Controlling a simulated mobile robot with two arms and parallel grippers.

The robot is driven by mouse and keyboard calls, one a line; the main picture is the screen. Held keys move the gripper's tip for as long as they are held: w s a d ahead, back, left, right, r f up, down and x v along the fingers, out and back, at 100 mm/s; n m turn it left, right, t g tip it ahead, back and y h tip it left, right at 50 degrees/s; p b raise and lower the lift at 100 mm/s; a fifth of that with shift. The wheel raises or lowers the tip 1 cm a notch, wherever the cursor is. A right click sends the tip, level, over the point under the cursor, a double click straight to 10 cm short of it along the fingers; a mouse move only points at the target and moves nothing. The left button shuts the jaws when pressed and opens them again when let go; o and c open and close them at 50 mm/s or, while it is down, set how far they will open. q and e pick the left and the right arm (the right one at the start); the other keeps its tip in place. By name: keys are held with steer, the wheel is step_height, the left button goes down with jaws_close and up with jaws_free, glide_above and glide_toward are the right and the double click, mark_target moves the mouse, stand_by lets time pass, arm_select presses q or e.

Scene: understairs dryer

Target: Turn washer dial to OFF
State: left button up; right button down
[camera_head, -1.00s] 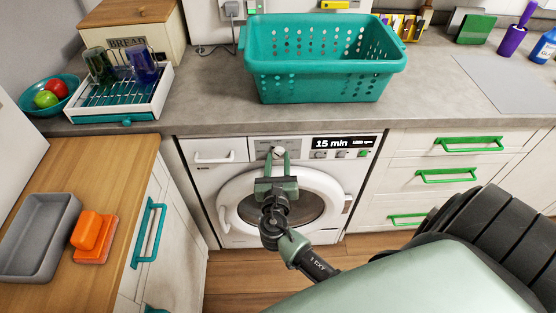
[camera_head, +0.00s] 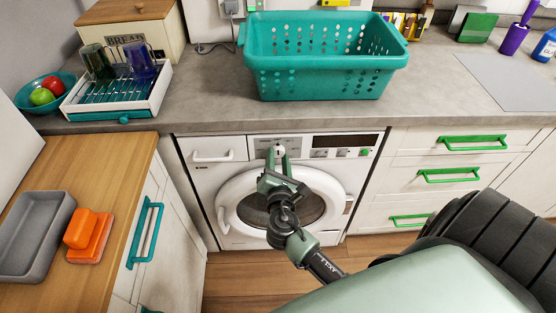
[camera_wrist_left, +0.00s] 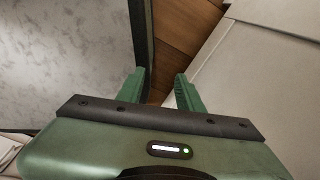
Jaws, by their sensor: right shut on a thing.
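The washer (camera_head: 230,185) stands under the counter, with its round door closed. Its dial (camera_head: 279,149) is on the control panel, partly hidden by my right gripper (camera_head: 278,156). The right gripper is shut on the dial, with its wrist tilted. The washer's display (camera_head: 331,141) is dark. My left gripper (camera_wrist_left: 159,80) shows only in the left wrist view. Its two green fingers are apart with nothing between them.
A teal basket (camera_head: 320,84) stands on the counter above the washer. White drawers with green handles (camera_head: 472,142) are to the right. A wooden worktop (camera_head: 95,190) at left holds a grey tub (camera_head: 62,243) and an orange sponge-like item (camera_head: 102,238).

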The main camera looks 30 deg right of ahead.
stand_by(0.5)
steer(key=c, duration=1)
jaws_free()
steer(key=shift+o, duration=0.2)
steer(key=f+v, duration=0.1)
steer(key=v, duration=0.6)
steer(key=shift+s+a+r+b, duration=0.2)
steer(key=shift+s+r+b, duration=0.15)
steer(key=shift+r+b, duration=0.1)
